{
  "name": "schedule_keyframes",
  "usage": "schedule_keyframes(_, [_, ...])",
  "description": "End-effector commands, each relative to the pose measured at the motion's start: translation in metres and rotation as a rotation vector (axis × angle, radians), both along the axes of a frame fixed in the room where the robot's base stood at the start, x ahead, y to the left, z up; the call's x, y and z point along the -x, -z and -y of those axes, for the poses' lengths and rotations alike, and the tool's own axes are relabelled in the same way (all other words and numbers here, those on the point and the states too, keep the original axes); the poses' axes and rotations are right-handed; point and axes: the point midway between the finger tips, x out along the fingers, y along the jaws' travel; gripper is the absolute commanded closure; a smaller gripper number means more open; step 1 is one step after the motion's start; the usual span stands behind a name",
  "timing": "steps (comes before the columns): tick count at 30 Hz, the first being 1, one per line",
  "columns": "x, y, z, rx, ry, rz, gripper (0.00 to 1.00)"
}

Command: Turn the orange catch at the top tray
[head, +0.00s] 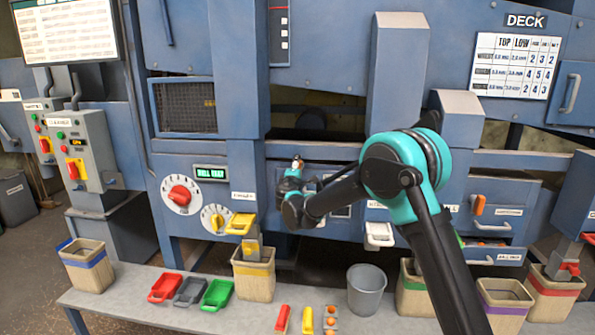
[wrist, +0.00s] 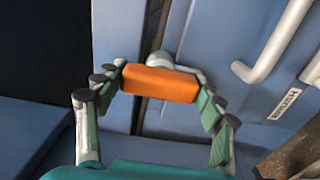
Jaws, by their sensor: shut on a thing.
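The orange catch (wrist: 160,84) is a short, rounded block on a grey pivot, in the middle of the wrist view. My gripper (wrist: 158,90) is shut on it, with one green-padded finger at each end of the block. In the head view my gripper (head: 293,174) is at the blue machine front, left of my arm's large teal joint. The held catch is mostly hidden there behind the gripper and arm. A grey bar handle (wrist: 272,45) is to the right of the catch in the wrist view.
Another orange catch (head: 478,204) is on a right-hand drawer with a handle (head: 491,227). Below, a bench (head: 130,287) holds bins, coloured scoops and a grey bucket (head: 367,289).

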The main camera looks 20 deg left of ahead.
Motion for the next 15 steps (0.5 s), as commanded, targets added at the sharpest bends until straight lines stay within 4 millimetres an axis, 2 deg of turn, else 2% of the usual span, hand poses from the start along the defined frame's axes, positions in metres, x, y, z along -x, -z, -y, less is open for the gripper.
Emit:
schedule_keyframes(4, [-0.0002, 0.0006, 0.0007, -0.003, 0.001, -0.002, 0.6])
schedule_keyframes(5, [-0.0002, 0.0006, 0.0007, -0.003, 0.001, -0.002, 0.3])
schedule_keyframes(9, [-0.0001, 0.0005, 0.0006, -0.002, 0.001, -0.001, 0.13])
schedule_keyframes(10, [-0.0001, 0.0004, 0.0005, -0.002, 0.001, -0.001, 0.1])
schedule_keyframes(15, [0.0, 0.0003, 0.0002, -0.001, 0.0, -0.001, 0.1])
